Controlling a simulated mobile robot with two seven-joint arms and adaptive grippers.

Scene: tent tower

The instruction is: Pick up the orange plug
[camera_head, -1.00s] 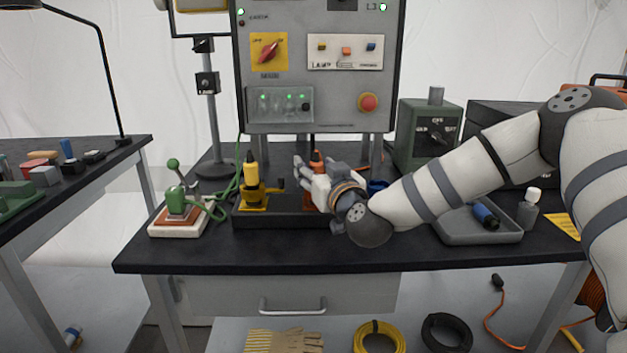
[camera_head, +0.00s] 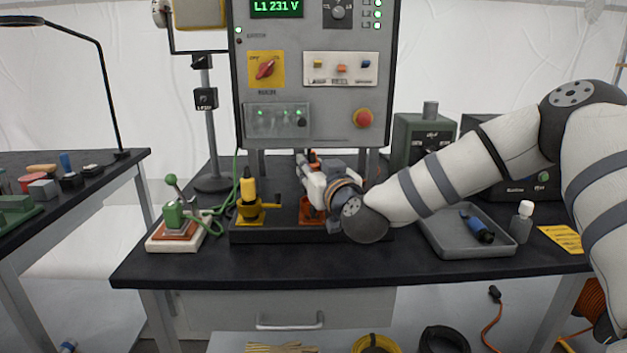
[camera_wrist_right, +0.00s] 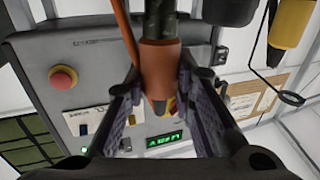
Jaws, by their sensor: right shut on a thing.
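The orange plug (camera_wrist_right: 160,65) is between the two fingers of my right gripper (camera_wrist_right: 155,95), which is shut on it in the right wrist view. In the head view the right gripper (camera_head: 308,168) holds the plug above an orange holder (camera_head: 311,212) on a black base. The plug is mostly hidden there by the gripper; only a bit of its orange top shows. My left gripper is not in view.
A yellow plug (camera_head: 248,193) stands in the holder to the left. Left of it is a green lever device (camera_head: 175,215) on a white base. The grey panel (camera_head: 315,85) rises behind. A grey tray (camera_head: 470,245) lies to the right. The front of the bench is clear.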

